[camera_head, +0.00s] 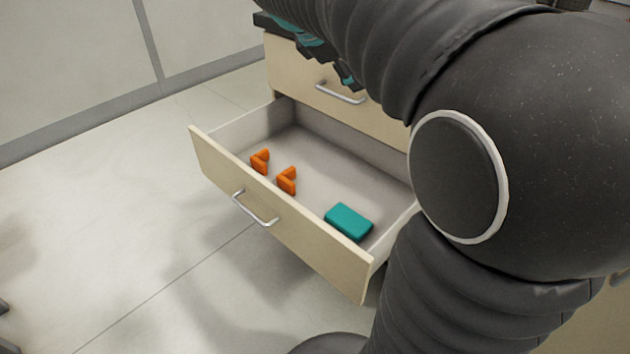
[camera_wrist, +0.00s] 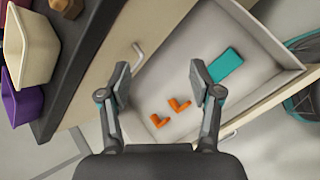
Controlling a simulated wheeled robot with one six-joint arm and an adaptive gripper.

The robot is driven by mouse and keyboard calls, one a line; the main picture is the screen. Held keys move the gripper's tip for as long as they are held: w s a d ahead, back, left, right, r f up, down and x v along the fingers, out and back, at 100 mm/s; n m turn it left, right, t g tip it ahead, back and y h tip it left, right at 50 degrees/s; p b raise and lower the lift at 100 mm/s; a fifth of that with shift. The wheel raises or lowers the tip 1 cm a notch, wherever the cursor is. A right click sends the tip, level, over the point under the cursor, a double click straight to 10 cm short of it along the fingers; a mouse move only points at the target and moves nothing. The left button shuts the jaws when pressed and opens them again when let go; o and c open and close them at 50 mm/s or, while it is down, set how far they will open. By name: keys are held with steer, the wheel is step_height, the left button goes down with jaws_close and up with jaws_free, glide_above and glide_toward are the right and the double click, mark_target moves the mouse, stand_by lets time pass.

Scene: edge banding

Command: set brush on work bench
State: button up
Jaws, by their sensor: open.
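My gripper (camera_wrist: 160,78) is open and empty, its two fingers spread above the open drawer in the wrist view. In the head view, my arm hides most of it; part of a finger (camera_head: 345,75) shows by the upper drawer. I cannot make out a brush for certain. A teal block (camera_head: 349,222) lies flat at the drawer's right end, and also shows in the wrist view (camera_wrist: 226,65). A brown item (camera_wrist: 68,8), cut off by the picture's top, stands on a dark worktop (camera_wrist: 78,75); I cannot tell what it is.
The open drawer (camera_head: 216,165) holds two orange angled pieces (camera_head: 260,161) (camera_head: 287,181). The upper drawer (camera_head: 380,122) is shut. A cream bin (camera_wrist: 30,50) and a purple bin (camera_wrist: 20,104) stand at the worktop's left. The floor left of the drawer is clear.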

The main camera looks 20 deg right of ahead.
steer(key=s+a+f+m+t+y, duration=0.1)
steer(key=s+a+f+m+y, duration=0.3)
steer(key=s, duration=0.6)
steer(key=s+a+f+m+t+y, duration=0.2)
steer(key=s+a+f+m+y, duration=0.2)
steer(key=s+a+f+m, duration=0.4)
steer(key=s+a+f, duration=0.2)
steer(key=a+f, duration=0.1)
steer(key=a, duration=0.1)
steer(key=shift+a+m, duration=0.2)
steer(key=shift+m, duration=0.1)
